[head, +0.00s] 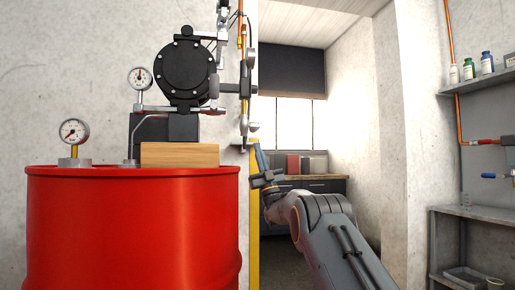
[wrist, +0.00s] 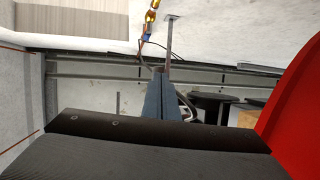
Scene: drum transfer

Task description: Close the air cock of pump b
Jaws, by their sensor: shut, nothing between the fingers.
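A black round pump (head: 187,68) stands above the red drum (head: 135,225) in the head view; no label shows which pump it is. Pipework with small valves and fittings (head: 243,90) runs vertically just right of it. I cannot tell which fitting is the air cock. My gripper (head: 257,148) is just right of the drum and below this pipework, fingers pointing up. In the wrist view its fingers (wrist: 163,78) are shut and empty. A brass and blue fitting (wrist: 147,33) shows beyond the fingertips there, apart from them.
Two pressure gauges (head: 74,131) (head: 140,77) and a wooden block (head: 180,155) are on or above the drum. A yellow post (head: 254,215) stands between the drum and my arm. At right are a shelf with bottles (head: 487,63), a copper pipe and a blue-handled valve (head: 495,176).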

